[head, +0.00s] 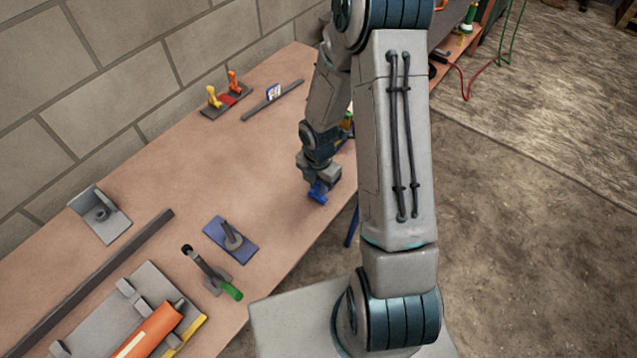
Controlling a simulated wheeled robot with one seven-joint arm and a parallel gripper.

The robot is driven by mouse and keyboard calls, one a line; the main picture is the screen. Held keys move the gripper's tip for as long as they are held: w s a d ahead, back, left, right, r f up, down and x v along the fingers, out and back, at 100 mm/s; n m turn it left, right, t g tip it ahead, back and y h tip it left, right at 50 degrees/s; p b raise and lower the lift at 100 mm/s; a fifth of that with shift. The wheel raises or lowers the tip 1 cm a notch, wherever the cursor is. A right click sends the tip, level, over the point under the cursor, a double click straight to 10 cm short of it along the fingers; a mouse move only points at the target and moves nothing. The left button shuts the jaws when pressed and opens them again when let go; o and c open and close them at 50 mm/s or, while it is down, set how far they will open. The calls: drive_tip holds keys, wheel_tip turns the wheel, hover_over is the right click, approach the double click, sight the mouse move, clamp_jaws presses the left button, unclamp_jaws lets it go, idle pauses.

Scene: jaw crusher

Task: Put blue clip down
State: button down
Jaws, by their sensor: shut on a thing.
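My gripper (316,184) is low over the right part of the workbench, near its front edge. It is shut on the blue clip (318,194), a small blue piece showing just below the wrist. The clip is close to the bench top; I cannot tell whether it touches it. The fingers are small here and partly hidden. A small rack (227,101) at the back by the wall holds a yellow clip (213,97) and an orange clip (233,82), with a red piece between them.
A grey bar (260,105) with a small white-and-blue item lies right of the rack. A blue plate with a peg (230,240), a green-handled clamp (213,274), an angle bracket (100,215) and an orange cylinder (150,330) occupy the left. The bench middle (215,165) is clear.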

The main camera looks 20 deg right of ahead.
drive_tip(key=shift+f, duration=0.25)
drive_tip(key=c, duration=1.2)
unclamp_jaws()
drive_tip(key=shift+r, duration=0.1)
drive_tip(key=shift+c, duration=0.2)
wheel_tip(320, 180, up, 12)
drive_tip(key=s+r+m+t, duration=0.1)
drive_tip(key=s+r+m, duration=0.6)
drive_tip(key=m, duration=0.5)
drive_tip(key=s+r+m+t, duration=0.2)
drive_tip(key=s+r+m, duration=0.6)
drive_tip(key=r+m, duration=0.3)
drive_tip(key=shift+s+a+r+m+t+p, duration=0.3)
drive_tip(key=shift+a+r+m+p, duration=0.1)
drive_tip(key=shift+m, duration=0.7)
drive_tip(key=shift+w, duration=0.1)
